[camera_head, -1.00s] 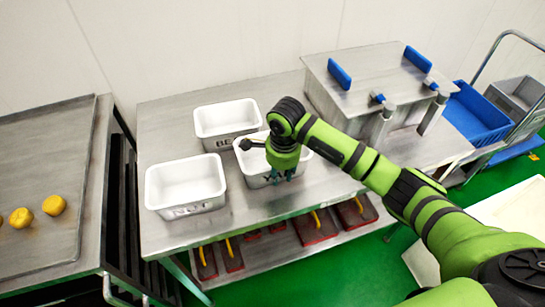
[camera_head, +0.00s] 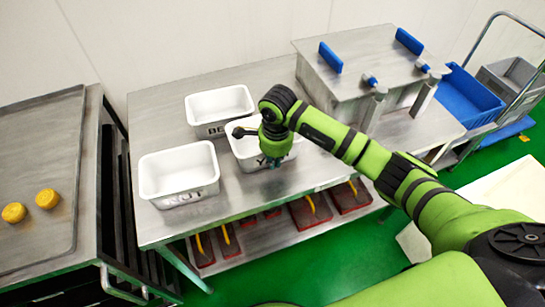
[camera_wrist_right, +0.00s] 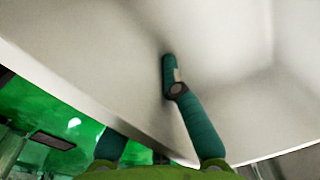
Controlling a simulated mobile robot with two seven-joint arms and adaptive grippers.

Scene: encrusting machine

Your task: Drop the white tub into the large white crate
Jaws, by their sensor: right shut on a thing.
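Three white tubs stand in a group on the steel table: one at the left (camera_head: 165,168), one at the back (camera_head: 205,97), and one at the right (camera_head: 243,149). My right gripper (camera_head: 273,162) is over the front wall of the right tub, fingers pointing down. In the right wrist view, one finger lies inside the tub (camera_wrist_right: 235,85) and the other outside, shut on its wall. I cannot tell whether this tub is off the table. A large white, crate-like thing (camera_head: 505,205) shows at the lower right, partly hidden by my arm. My left gripper is out of view.
A steel machine (camera_head: 345,85) with blue handles stands on the table's right. A trolley with a blue crate (camera_head: 470,98) is beyond it. Red items (camera_head: 310,210) fill the lower shelf. A tray with yellow pieces (camera_head: 45,198) is at the left.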

